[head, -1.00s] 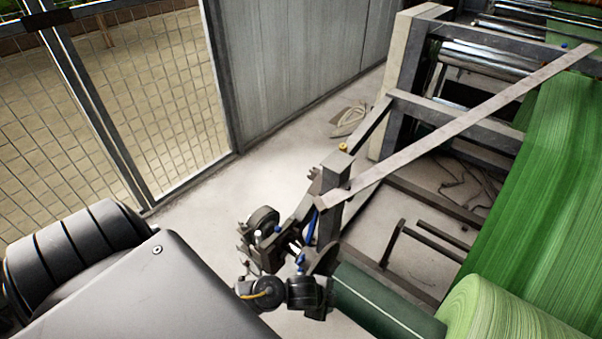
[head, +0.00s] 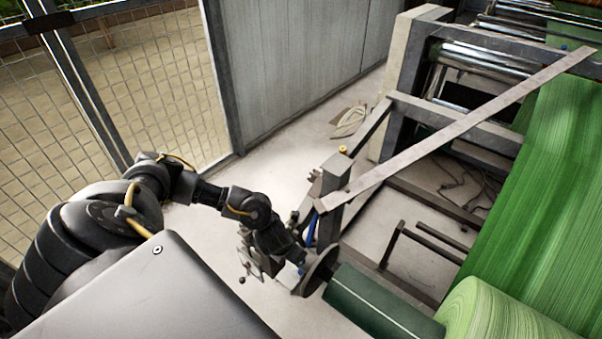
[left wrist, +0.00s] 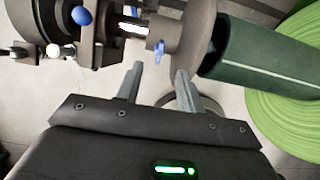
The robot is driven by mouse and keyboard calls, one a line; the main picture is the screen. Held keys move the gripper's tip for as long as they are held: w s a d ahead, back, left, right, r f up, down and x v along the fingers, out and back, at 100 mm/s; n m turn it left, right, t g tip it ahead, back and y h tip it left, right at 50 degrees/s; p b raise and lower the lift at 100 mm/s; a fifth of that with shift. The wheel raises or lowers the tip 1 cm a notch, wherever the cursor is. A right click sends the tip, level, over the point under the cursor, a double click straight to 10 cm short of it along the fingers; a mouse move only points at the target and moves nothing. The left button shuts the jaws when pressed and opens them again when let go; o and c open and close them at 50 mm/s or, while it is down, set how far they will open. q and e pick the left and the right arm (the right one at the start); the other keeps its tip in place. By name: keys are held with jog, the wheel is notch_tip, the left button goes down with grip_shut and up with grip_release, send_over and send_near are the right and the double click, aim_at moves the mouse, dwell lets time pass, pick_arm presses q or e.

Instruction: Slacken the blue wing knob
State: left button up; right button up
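The blue wing knob (left wrist: 160,49) sits on the bright shaft between the bracket and a grey disc (left wrist: 193,32) in the left wrist view. In the head view a bit of blue (head: 302,269) shows beside the disc (head: 320,270), mostly covered by my arm. My left gripper (left wrist: 158,78) is open and empty. Its two fingers point toward the wing knob, with the knob beyond the tips and roughly between them. I see no contact. My right gripper is in neither view.
A blue ball knob (left wrist: 81,16) and a white knob (left wrist: 53,51) are on the bracket left of the wing knob. A dark green core (head: 377,304) extends from the disc toward a light green roll (head: 497,312). A steel post (head: 330,205) stands just behind. A mesh fence (head: 165,85) is at left.

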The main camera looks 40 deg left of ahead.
pick_arm(q)
jog(key=b+x, duration=0.1)
jog(key=x, duration=0.7)
jog(key=shift+w+f, duration=0.15)
jog(key=shift+f, duration=0.2)
jog(key=shift+w+f, duration=0.3)
jog(key=shift+f, duration=0.35)
jog(key=shift+c, duration=0.4)
jog(key=c, duration=0.7)
jog(key=shift+a, duration=0.15)
grip_shut()
jog(key=shift+n, duration=0.4)
